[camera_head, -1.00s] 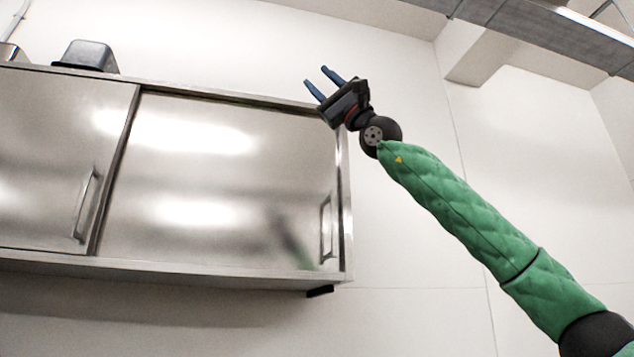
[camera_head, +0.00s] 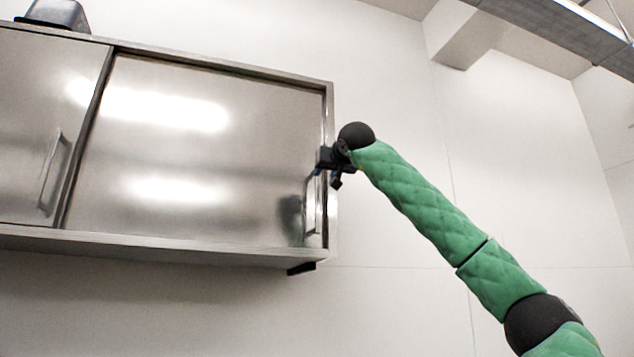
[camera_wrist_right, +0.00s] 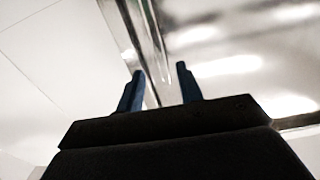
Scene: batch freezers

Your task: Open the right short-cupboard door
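The right short-cupboard door (camera_head: 195,150) is a shiny steel panel, and it is shut. Its upright bar handle (camera_head: 311,208) is near the door's right edge. My right gripper (camera_head: 327,178) is at the cupboard's right edge, by the upper end of this handle. In the right wrist view its two blue fingers (camera_wrist_right: 160,72) stand apart with a gap between them. A bright metal strip runs up beyond that gap; I cannot tell whether it is the handle or the frame. The gripper is not closed on anything. My left gripper is out of view.
The left cupboard door (camera_head: 45,125) is shut, with its own handle (camera_head: 50,172). A dark container (camera_head: 58,14) stands on top of the cupboard. The wall (camera_head: 400,260) right of and below the cupboard is bare. A metal beam (camera_head: 560,28) crosses overhead.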

